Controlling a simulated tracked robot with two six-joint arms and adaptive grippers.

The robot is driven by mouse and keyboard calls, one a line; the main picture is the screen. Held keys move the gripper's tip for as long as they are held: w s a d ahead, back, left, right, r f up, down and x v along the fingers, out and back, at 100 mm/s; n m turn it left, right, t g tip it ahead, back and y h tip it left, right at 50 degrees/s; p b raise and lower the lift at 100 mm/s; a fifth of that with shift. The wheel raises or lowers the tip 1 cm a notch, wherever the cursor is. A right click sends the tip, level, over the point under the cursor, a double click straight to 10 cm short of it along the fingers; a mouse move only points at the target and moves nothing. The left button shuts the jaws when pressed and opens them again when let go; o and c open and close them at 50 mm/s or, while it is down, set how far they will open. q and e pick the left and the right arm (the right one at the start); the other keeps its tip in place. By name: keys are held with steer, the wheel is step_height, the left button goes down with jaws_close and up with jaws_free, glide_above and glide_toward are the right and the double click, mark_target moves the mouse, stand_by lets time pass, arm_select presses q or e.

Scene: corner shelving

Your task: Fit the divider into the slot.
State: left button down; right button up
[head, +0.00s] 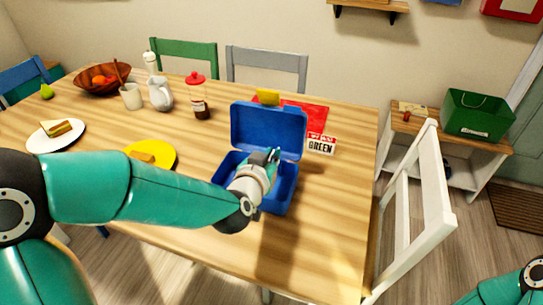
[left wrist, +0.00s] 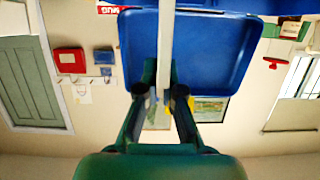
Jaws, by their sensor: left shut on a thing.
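A blue lunchbox (head: 285,196) stands on the table with its lid (head: 265,128) raised at the back. My left gripper (head: 274,156) is at the open box, in front of the lid. In the left wrist view my left gripper (left wrist: 160,95) is shut on the pale, thin divider (left wrist: 166,45), seen edge-on against the blue lid (left wrist: 215,45). In the head view I cannot make out the divider, and my gripper and wrist cover much of the box's inside. The slot is hidden, so I cannot tell whether the divider touches it. My right gripper is out of view.
A red mat (head: 312,113) and a card reading "GREEN" (head: 321,146) lie behind and right of the box. A yellow plate (head: 165,151) and a syrup jar (head: 199,100) stand to the left. A white chair (head: 400,200) stands at the right table edge. The table's front right is clear.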

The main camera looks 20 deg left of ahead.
arm_select(q)
steer(key=shift+f+b, duration=2.25)
steer(key=shift+f, duration=0.2)
steer(key=c, duration=1.8)
jaws_free()
steer(key=o, duration=0.6)
steer(key=shift+c, duration=0.2)
steer(key=v, duration=0.7)
steer(key=shift+s, duration=0.2)
